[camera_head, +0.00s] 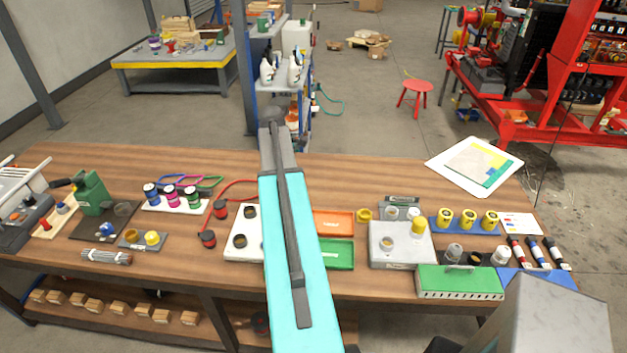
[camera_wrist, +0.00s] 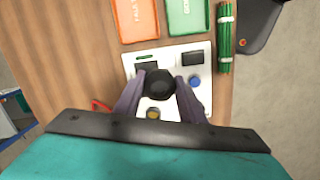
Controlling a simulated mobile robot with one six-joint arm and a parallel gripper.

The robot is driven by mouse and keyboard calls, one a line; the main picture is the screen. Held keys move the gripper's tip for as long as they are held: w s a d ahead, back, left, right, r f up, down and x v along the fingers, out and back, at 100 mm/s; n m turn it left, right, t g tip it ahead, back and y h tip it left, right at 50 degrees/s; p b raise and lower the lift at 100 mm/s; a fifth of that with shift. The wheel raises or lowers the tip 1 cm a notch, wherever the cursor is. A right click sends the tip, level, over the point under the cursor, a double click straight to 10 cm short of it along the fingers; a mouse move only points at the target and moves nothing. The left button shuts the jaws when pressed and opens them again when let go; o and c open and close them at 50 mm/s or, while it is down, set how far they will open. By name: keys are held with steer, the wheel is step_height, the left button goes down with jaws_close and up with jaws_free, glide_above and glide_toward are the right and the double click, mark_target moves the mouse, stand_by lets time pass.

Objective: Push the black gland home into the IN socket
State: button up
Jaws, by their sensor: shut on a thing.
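In the wrist view my gripper (camera_wrist: 159,80) has its two grey-purple fingers closed on a round black gland (camera_wrist: 159,86). The gland is over a white plate (camera_wrist: 171,60) that carries dark rectangles, a blue round part (camera_wrist: 194,81) and a tan ring (camera_wrist: 153,113). I cannot tell whether the gland touches the plate or sits in a socket; its underside is hidden. I cannot read which socket is IN. In the head view the white plate (camera_head: 231,252) shows two ringed sockets left of my cyan arm, which hides my gripper and the rest of the plate.
An orange tray (camera_head: 333,222) and a green tray (camera_head: 336,253) lie beside the plate. A grey block (camera_head: 402,258) and a green box (camera_head: 460,283) stand farther right. Black-topped red parts (camera_head: 208,239) and a red cable (camera_head: 236,185) lie left of the plate.

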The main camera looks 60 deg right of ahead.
steer(key=w+a+f, duration=0.1)
steer(key=w+a, duration=0.4)
steer(key=a, duration=0.7)
steer(key=w+a+f+m, duration=0.15)
steer(key=w+a, duration=0.45)
steer(key=a, duration=0.6)
steer(key=w+a+f, duration=0.2)
steer(key=w+a, duration=0.3)
steer(key=a, duration=0.8)
steer(key=a+f+b, duration=1.2)
steer(key=a+f, duration=0.1)
steer(key=a, duration=0.1)
steer(key=shift+a+b, duration=0.3)
steer(key=shift+b, duration=0.05)
steer(key=shift+s, duration=0.25)
